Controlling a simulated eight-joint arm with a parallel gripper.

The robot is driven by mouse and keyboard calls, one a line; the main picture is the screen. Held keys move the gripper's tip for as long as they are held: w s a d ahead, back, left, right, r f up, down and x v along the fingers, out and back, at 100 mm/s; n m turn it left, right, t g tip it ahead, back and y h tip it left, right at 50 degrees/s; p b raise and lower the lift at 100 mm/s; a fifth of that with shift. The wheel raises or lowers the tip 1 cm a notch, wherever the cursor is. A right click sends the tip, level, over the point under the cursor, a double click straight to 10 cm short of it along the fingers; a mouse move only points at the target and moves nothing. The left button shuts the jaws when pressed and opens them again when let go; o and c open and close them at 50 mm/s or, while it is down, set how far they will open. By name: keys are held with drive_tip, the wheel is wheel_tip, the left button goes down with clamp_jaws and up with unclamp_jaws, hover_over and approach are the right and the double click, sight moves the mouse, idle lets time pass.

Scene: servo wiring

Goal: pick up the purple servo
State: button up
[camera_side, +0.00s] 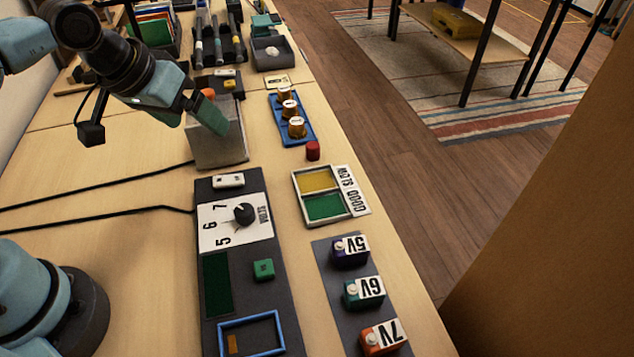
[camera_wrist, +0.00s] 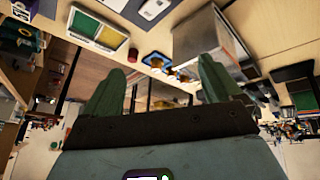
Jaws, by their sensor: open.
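The purple servo (camera_side: 347,254) has a white horn and a "5V" label. It sits at the far end of a dark strip (camera_side: 335,290) at the right of the table. A green servo labelled 6V (camera_side: 362,292) and an orange one labelled 7V (camera_side: 383,337) stand on the same strip. My gripper (camera_side: 208,114) is over the grey box at upper left, well away from the purple servo. In the wrist view my gripper (camera_wrist: 160,84) has its two green fingers spread, with nothing between them.
The grey box (camera_side: 222,146) stands below my gripper. Between it and the servos are a yellow-and-green tray (camera_side: 297,194), a red cylinder (camera_side: 313,151) and a dial panel (camera_side: 235,221). A blue holder (camera_side: 300,136) with several knobs lies behind. Black cables cross the left side.

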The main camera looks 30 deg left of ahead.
drive_tip(key=w+d+n+g, duration=0.3)
drive_tip(key=d+g, duration=0.1)
drive_tip(key=d, duration=1)
drive_tip(key=n+g+y, duration=0.1)
drive_tip(key=n+g, duration=0.1)
drive_tip(key=n, duration=0.1)
hover_over(351, 245)
wheel_tip(351, 245, down, 3)
wheel_tip(351, 245, down, 12)
drive_tip(key=shift+r, duration=0.2)
drive_tip(key=c, duration=1.2)
drive_tip(key=shift+o, duration=0.2)
drive_tip(key=shift+r, duration=0.15)
